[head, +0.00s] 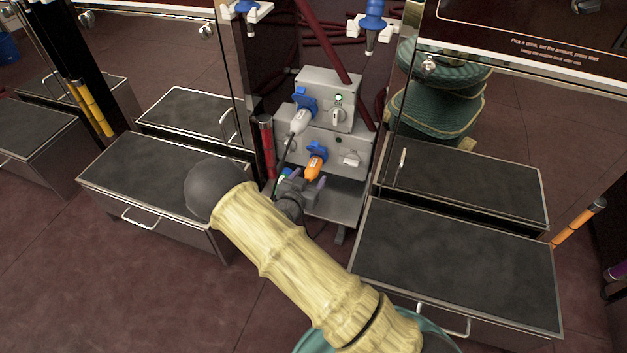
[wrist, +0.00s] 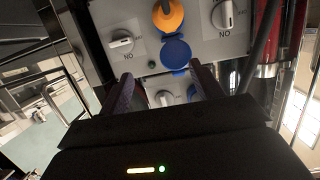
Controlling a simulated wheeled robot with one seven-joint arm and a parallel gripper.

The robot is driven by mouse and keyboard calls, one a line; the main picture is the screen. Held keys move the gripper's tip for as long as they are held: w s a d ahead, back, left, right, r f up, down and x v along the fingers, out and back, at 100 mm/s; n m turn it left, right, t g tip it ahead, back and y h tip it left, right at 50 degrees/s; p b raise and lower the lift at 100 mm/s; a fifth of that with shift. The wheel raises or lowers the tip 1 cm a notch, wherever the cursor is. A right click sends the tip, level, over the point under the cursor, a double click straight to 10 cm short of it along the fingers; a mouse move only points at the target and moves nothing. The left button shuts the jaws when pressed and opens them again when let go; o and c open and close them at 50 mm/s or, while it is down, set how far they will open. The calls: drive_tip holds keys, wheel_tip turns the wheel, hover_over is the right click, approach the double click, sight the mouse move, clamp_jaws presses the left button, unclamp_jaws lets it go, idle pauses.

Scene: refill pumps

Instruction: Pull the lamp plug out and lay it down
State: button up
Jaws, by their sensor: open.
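Two plugs sit in blue sockets on stacked grey boxes. A pale grey plug (head: 300,120) with a dark cable is in the upper box (head: 346,96). An orange plug (head: 315,165) is in the lower box (head: 348,140). I cannot tell from labels which is the lamp plug. My gripper (head: 309,180) is open and empty, just below the orange plug in the head view. In the wrist view, the orange plug (wrist: 168,15) shows above and beyond my open fingertips (wrist: 161,74), apart from them. A blue socket lid (wrist: 175,52) is beside it.
Rotary switches (wrist: 122,41) flank the sockets. A grey shelf (head: 335,203) lies below the boxes. Dark-topped drawer units stand left (head: 150,175) and right (head: 460,260). A red cylinder (head: 267,145) stands left of the boxes. Blue-topped nozzles (head: 372,25) hang above.

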sight(310, 175)
wheel_tip(310, 175, down, 7)
drive_tip(key=a+t+b, duration=0.2)
drive_tip(key=b, duration=0.3)
drive_tip(key=shift+s+a+n+t+h, duration=0.3)
drive_tip(key=shift+s+a+t, duration=0.05)
drive_tip(key=shift+s+t, duration=0.1)
drive_tip(key=shift+f, duration=0.1)
drive_tip(key=shift+b+x, duration=1.2)
drive_tip(key=shift+x, duration=3.35)
drive_tip(key=shift+f, duration=0.1)
drive_tip(key=c, duration=1.3)
drive_tip(key=p+v, duration=0.2)
drive_tip(key=v, duration=0.4)
drive_tip(key=shift+p, duration=0.35)
